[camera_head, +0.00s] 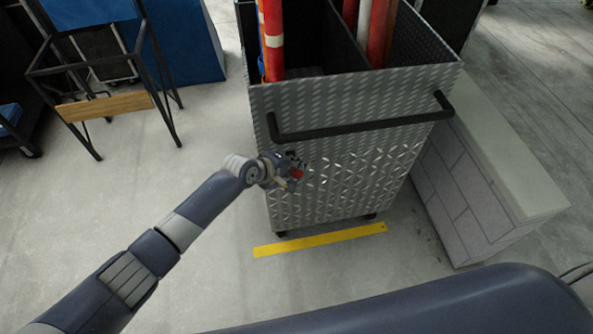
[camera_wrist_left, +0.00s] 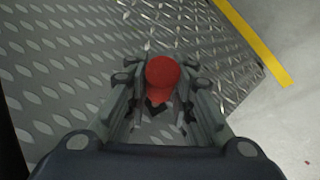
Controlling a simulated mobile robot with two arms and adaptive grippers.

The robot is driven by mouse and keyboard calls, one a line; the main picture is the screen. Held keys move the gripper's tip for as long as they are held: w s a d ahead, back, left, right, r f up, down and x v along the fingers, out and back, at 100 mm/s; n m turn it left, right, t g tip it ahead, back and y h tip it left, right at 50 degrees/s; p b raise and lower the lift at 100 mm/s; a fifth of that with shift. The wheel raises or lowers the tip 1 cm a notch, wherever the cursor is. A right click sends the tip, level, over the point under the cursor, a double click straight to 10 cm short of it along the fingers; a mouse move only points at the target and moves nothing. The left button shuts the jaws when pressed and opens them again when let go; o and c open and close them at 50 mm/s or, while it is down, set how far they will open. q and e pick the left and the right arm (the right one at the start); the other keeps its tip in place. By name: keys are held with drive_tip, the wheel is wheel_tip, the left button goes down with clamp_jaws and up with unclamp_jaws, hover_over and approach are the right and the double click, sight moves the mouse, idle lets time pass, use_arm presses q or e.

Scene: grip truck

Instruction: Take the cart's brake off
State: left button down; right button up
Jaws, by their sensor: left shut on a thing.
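The cart (camera_head: 345,165) is a tall bin of silver diamond-plate metal with a black push handle (camera_head: 360,125) across its near side. A red knob (camera_head: 297,174) is on the lower left part of that side; it looks like the brake control. My left gripper (camera_head: 291,172) is at the cart's face, around the knob. In the left wrist view the red knob (camera_wrist_left: 162,76) sits between the two fingers, which are shut on it. The knob's mount is mostly hidden by the fingers. My right gripper is not in view.
Red and white tubes (camera_head: 378,35) stand inside the cart. A low block wall (camera_head: 470,185) is close on the cart's right. A yellow floor strip (camera_head: 320,239) lies in front. A black-framed chair (camera_head: 100,85) stands at left, with clear floor between.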

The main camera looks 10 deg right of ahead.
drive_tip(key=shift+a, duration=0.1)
use_arm(q)
drive_tip(key=c, duration=1.4)
unclamp_jaws()
drive_tip(key=shift+o, duration=0.2)
drive_tip(key=v, duration=1.2)
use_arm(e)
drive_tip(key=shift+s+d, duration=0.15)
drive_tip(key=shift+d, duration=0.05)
